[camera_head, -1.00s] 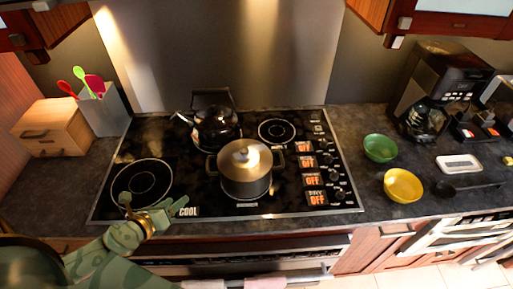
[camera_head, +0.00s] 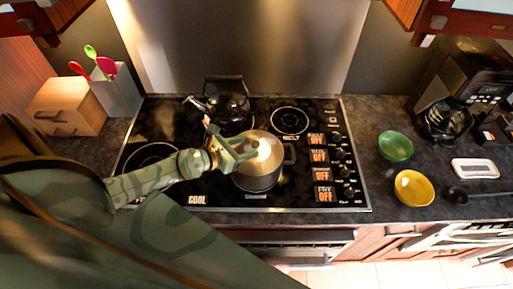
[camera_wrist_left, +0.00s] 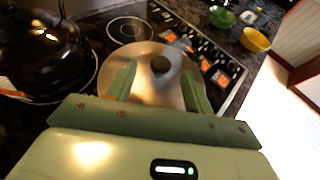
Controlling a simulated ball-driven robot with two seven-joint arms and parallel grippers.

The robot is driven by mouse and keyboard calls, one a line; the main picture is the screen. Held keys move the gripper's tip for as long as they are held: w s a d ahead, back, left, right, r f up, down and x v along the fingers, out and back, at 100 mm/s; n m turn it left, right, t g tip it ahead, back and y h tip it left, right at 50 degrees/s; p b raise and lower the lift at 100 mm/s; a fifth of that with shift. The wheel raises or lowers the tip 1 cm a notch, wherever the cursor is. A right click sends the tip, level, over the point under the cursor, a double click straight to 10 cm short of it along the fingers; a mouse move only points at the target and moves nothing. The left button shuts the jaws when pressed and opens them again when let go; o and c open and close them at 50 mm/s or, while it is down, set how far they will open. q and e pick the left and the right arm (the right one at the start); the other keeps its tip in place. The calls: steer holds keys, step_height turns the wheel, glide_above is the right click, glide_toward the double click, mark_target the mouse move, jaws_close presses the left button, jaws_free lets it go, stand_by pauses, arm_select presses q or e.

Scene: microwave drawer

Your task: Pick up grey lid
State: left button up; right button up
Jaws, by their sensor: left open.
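The grey lid (camera_head: 262,150) sits on a metal pot (camera_head: 258,180) on the cooktop. My left gripper (camera_head: 240,147) is at the left side of the lid, over its edge. In the left wrist view the lid (camera_wrist_left: 145,63) fills the space ahead, and its dark round knob (camera_wrist_left: 161,64) shows between and just beyond the fingertips of my open left gripper (camera_wrist_left: 158,82). I cannot tell whether the fingers touch the lid. My arm hides the pot's left side. My right gripper is not in view.
A black kettle (camera_head: 226,104) stands close behind my left gripper. The cooktop (camera_head: 215,199) has a free back right burner. A green bowl (camera_head: 396,146) and a yellow bowl (camera_head: 414,187) stand to the right. A wooden box (camera_head: 67,106) and utensil holder (camera_head: 117,92) stand at left.

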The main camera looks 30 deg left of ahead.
mark_target(256, 143)
arm_select(q)
steer(key=shift+w+d+f, duration=0.1)
steer(key=shift+w, duration=0.15)
steer(key=b+x, duration=0.1)
steer(key=x, duration=0.3)
steer(key=shift+d+f, duration=0.1)
steer(key=shift+f, duration=0.15)
steer(key=shift+w+f+b, duration=0.1)
steer(key=shift+w+b, duration=0.2)
steer(key=shift+s, duration=0.1)
steer(key=c, duration=0.4)
jaws_close()
